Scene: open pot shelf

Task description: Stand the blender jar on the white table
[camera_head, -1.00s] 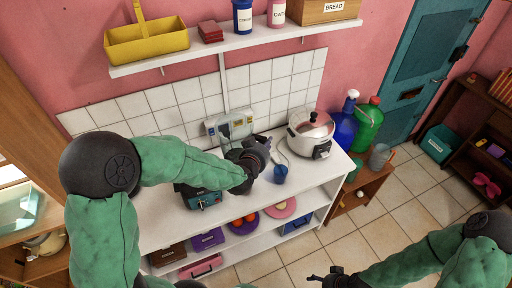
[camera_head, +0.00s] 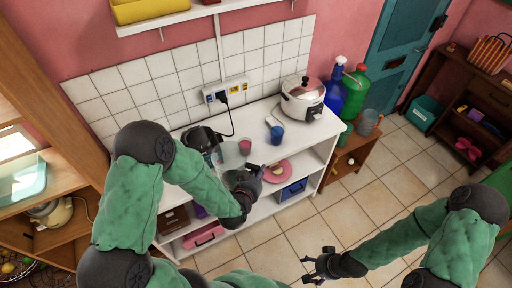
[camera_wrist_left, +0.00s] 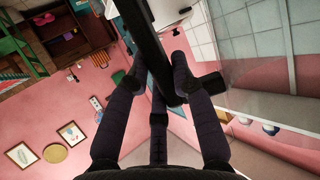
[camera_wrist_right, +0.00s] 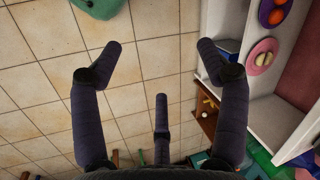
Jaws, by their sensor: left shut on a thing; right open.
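The blender jar (camera_head: 230,156) is clear with a black handle. My left gripper (camera_head: 254,184) is shut on the handle and holds the jar around the front edge of the white counter (camera_head: 257,122). The left wrist view shows the black handle (camera_wrist_left: 146,38) between the fingers (camera_wrist_left: 158,76) and the clear wall (camera_wrist_left: 262,72) at right. My forearm and gripper partly hide the jar, and I cannot tell whether its base touches anything. The white counter is the only white table-like top I see. My right gripper (camera_head: 314,266) is open and empty over the floor, also in its wrist view (camera_wrist_right: 156,72).
A blue cup (camera_head: 277,135) and a rice cooker (camera_head: 302,99) stand on the counter's right half. A dark appliance (camera_head: 199,138) stands at its left. A cord runs from the wall socket (camera_head: 224,94). A pink plate (camera_head: 278,172) sits on the shelf below.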

